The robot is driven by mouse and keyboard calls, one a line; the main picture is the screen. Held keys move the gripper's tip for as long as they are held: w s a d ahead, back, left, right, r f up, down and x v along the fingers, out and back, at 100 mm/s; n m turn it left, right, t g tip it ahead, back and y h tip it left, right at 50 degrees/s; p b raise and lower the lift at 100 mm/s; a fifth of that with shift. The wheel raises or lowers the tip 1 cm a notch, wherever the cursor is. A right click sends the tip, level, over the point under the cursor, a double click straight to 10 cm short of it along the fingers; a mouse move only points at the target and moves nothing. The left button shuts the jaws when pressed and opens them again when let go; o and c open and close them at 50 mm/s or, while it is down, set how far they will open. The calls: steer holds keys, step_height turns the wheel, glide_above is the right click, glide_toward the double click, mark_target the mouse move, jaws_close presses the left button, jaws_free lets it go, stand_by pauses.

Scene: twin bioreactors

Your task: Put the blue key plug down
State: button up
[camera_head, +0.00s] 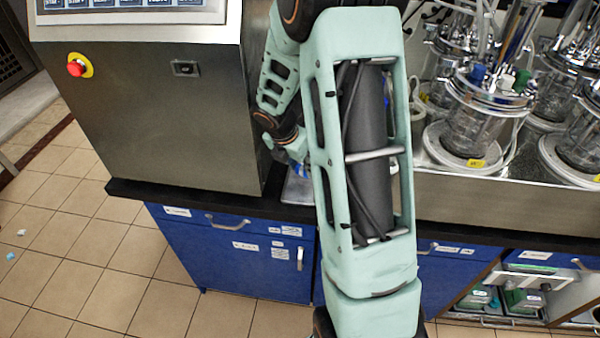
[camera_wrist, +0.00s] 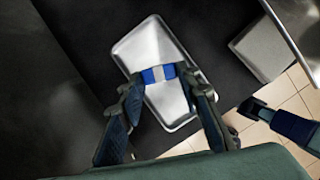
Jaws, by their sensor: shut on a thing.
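In the wrist view the blue key plug (camera_wrist: 169,71) shows as a short blue bar with a pale middle. It lies between the two fingertips of my gripper (camera_wrist: 160,75), which is shut on it. Behind and below the plug is a shiny metal tray (camera_wrist: 168,103) on the dark worktop. I cannot tell whether the plug touches the tray. In the head view my arm hides most of the gripper and plug, and only a corner of the tray (camera_head: 297,192) shows beside it.
A steel cabinet (camera_head: 165,115) with a red emergency button (camera_head: 75,69) stands left of the tray. Glass bioreactor vessels (camera_head: 472,130) stand on a steel base at the right. Dark worktop (camera_wrist: 75,30) is clear around the tray, and its edge drops to a tiled floor (camera_head: 150,270).

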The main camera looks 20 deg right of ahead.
mark_target(301, 175)
steer(key=shift+f, duration=1.45)
steer(key=shift+f+b, duration=0.4)
steer(key=shift+b, duration=0.15)
steer(key=o, duration=1.1)
steer(key=shift+r, duration=0.1)
steer(key=p+v, duration=0.2)
steer(key=v, duration=1)
steer(key=shift+r, duration=0.4)
